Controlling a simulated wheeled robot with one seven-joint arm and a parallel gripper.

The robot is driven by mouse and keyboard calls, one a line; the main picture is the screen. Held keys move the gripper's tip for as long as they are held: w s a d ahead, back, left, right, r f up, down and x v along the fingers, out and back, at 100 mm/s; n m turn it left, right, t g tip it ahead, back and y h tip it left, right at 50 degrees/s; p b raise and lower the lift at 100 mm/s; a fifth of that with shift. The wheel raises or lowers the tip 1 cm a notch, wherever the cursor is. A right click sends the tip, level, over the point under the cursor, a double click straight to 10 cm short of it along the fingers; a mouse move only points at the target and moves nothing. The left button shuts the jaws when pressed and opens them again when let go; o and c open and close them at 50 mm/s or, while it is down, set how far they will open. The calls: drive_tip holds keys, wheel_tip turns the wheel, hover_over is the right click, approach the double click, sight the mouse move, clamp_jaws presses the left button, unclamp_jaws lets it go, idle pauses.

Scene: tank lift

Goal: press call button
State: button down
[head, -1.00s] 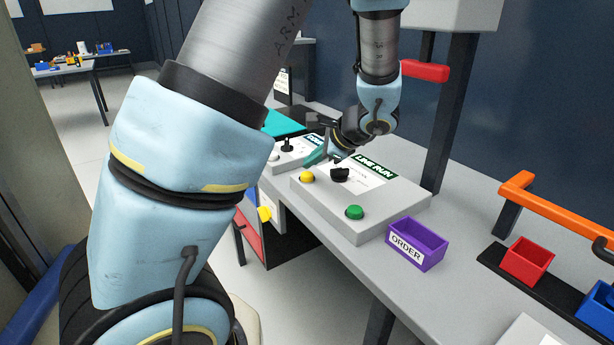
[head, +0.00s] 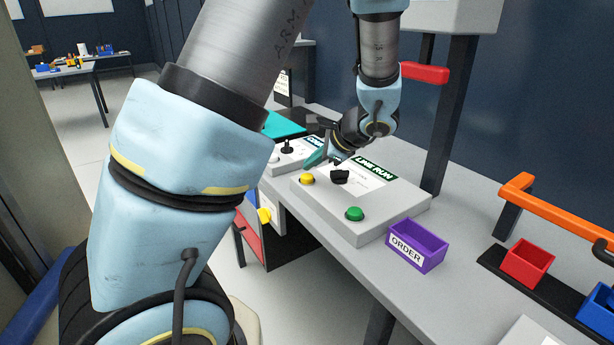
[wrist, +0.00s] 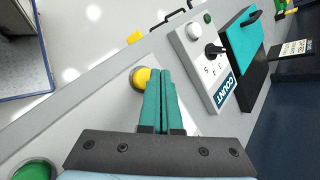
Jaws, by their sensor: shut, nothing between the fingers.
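A yellow button (head: 307,179) sits on the near left part of the grey "LINE RUN" panel (head: 375,222), with a black knob (head: 340,176) and a green button (head: 354,213) to its right. I see no readable label that says which one is the call button. My gripper (head: 309,164) is shut and empty, its teal fingers just above and behind the yellow button. In the wrist view the shut fingertips (wrist: 160,74) cover the right edge of the yellow button (wrist: 140,79). I cannot tell whether they touch it. The green button (wrist: 35,170) is at the lower left there.
A "COUNT" panel (wrist: 203,66) with a knob stands beyond, near a teal surface (wrist: 233,42). A purple "ORDER" bin (head: 416,244) is right of the panel, then a red bin (head: 526,261) and an orange rail (head: 556,213). Another yellow piece (head: 264,215) is at the bench side.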

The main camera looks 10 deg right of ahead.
sight(311, 177)
idle(0.7)
drive_tip(key=shift+f+b, duration=0.4)
drive_tip(key=shift+b, duration=0.05)
drive_tip(key=shift+f+b, duration=0.55)
idle(0.5)
drive_tip(key=shift+r, duration=0.1)
drive_tip(key=shift+r+p, duration=0.75)
drive_tip(key=shift+r, duration=0.15)
drive_tip(key=shift+r+p, duration=1.9)
drive_tip(key=shift+r, duration=0.65)
drive_tip(key=shift+a+f, duration=0.1)
